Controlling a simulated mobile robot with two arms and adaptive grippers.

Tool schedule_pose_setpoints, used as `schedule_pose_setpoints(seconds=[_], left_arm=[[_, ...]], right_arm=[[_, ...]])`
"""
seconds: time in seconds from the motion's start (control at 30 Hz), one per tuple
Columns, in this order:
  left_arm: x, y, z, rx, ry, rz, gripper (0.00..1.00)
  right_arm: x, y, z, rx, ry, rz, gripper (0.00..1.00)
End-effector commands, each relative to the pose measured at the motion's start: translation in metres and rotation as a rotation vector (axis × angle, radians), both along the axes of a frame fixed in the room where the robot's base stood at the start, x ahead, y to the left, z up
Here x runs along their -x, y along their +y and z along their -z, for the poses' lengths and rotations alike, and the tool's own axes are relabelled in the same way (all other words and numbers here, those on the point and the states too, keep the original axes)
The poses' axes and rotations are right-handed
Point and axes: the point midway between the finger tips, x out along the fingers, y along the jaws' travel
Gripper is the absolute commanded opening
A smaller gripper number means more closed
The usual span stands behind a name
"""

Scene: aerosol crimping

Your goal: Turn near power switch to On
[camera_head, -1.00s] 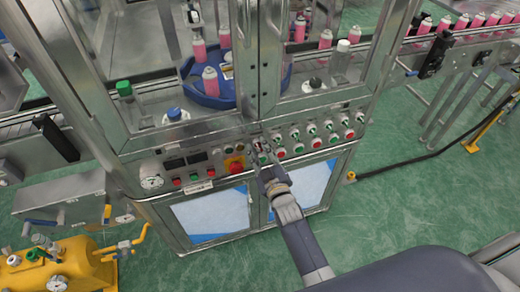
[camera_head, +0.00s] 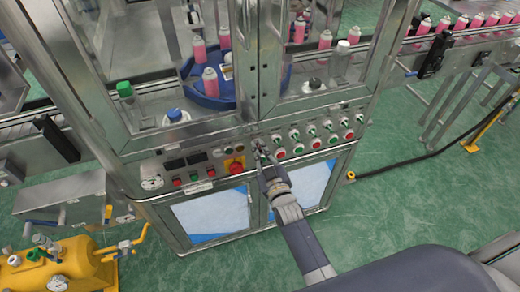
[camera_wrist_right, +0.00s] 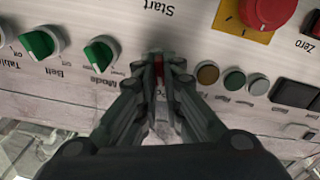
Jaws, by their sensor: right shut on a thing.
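The machine's control panel (camera_head: 215,170) faces me below the glass doors. My right gripper (camera_head: 261,157) reaches up to it from below, just right of the yellow plate with the red button. In the right wrist view, my right gripper (camera_wrist_right: 160,65) has its fingertips together at the panel. They are shut on a small switch with a red part (camera_wrist_right: 159,70), which I take to be the near power switch. The fingers hide most of it and part of the label below, so its On or Off position cannot be read. My left gripper is not in view.
In the wrist view, a green Mode knob (camera_wrist_right: 101,54) sits close left of the fingers. An amber button (camera_wrist_right: 208,73) sits close right, and a red mushroom button (camera_wrist_right: 266,10) is above right. A row of switches and buttons (camera_head: 318,136) continues rightward.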

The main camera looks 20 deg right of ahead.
Motion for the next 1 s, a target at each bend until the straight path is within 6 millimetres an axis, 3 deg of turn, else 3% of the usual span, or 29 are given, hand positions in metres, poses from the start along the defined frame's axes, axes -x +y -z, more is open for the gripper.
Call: schedule_pose_setpoints(seconds=[0.6,1.0], left_arm=[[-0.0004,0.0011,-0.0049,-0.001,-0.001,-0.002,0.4],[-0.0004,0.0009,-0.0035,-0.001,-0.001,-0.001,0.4]], right_arm=[[-0.0001,-0.0041,0.0002,-0.562,0.019,-0.001,0.0],[-0.0002,-0.0054,0.0009,-0.783,0.027,-0.001,0.0]])
